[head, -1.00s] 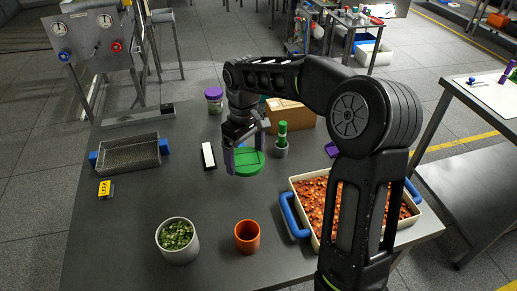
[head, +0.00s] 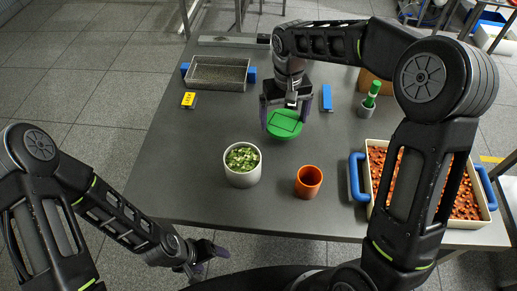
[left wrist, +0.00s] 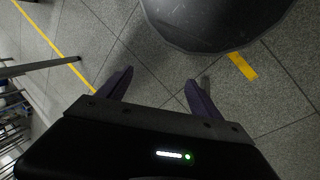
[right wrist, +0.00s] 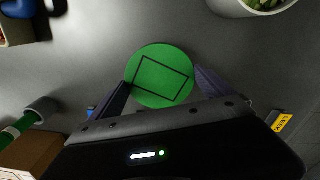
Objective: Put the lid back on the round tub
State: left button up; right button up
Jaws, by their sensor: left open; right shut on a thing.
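The round tub (head: 242,178) is white, open on top and full of chopped green bits; it stands upright near the table's front. Its edge also shows in the right wrist view (right wrist: 250,8). The flat green lid (head: 284,124) is held behind and right of the tub. My right gripper (head: 291,108) is shut on the lid's edges; the right wrist view shows the lid (right wrist: 160,76) between both fingers. The lid's height above the table is hard to tell. My left gripper (head: 207,257) is open and empty in front of the table; its fingers (left wrist: 152,88) show over the floor.
An orange cup (head: 308,181) stands right of the tub. A blue-handled tray (head: 370,147) of red-brown pieces is further right. At the back are a grey tray (head: 247,77), a yellow tag (head: 188,100), a blue-faced slab (head: 327,98) and a green stick in a holder (head: 368,105).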

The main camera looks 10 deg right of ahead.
aim_at(242, 160)
jog(key=k+l, duration=0.15)
jog(key=l, duration=0.2)
jog(key=k+l, duration=0.2)
jog(key=l, duration=0.15)
jog(key=k+l, duration=0.15)
jog(key=l, duration=0.2)
jog(key=k+l, duration=0.15)
jog(key=l, duration=0.2)
jog(key=k+l, duration=0.15)
jog(key=l, duration=0.25)
jog(key=k+l, duration=0.2)
jog(key=l, duration=0.15)
jog(key=k+l, duration=0.15)
jog(key=l, duration=0.2)
jog(key=k+l+z, duration=0.1)
jog(key=l, duration=0.25)
jog(key=k, duration=0.05)
